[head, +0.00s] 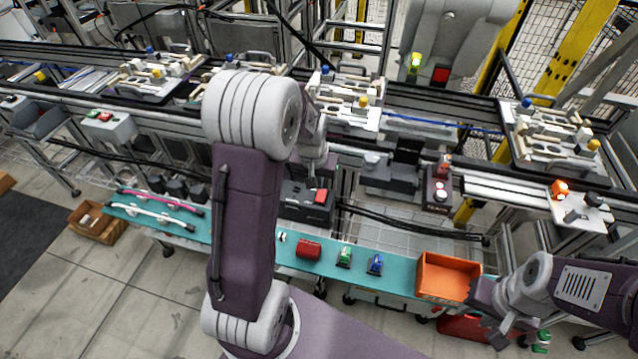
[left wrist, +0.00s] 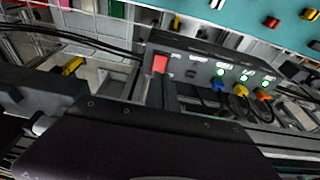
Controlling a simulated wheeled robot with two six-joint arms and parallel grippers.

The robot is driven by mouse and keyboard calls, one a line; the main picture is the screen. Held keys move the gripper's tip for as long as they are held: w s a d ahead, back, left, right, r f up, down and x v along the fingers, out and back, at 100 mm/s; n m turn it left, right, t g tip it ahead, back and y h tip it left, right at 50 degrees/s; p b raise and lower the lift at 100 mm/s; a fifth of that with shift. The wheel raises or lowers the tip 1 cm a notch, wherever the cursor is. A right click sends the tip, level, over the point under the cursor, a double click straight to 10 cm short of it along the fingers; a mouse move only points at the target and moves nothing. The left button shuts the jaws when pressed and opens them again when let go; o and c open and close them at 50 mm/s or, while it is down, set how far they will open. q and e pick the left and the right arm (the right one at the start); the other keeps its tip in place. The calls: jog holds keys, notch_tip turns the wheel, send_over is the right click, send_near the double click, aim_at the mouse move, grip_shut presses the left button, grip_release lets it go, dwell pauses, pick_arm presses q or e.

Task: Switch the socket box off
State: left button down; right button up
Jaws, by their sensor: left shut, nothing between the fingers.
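The socket box (head: 300,205) is a dark grey box with a red switch (head: 321,196), below the conveyor rail in the head view. In the left wrist view the socket box (left wrist: 200,62) shows its red switch (left wrist: 160,63) at its left end. Three green lights are lit beside it, with blue, yellow and orange plugs below them. My left gripper (head: 314,181) is shut and empty, its tip close to the red switch; I cannot tell whether it touches. My right gripper (head: 503,328) is at the lower right, away from the box; its finger opening is unclear.
A teal shelf (head: 225,246) holds a red case, small green and blue items and an orange bin (head: 448,277). A box with round buttons (head: 438,190) stands right of the socket box. Black cables run beside it. The conveyor with pallet fixtures is behind.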

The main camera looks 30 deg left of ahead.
pick_arm(q)
jog(key=v, duration=0.4)
jog(key=shift+s+d+r, duration=0.15)
jog(key=shift+s, duration=0.3)
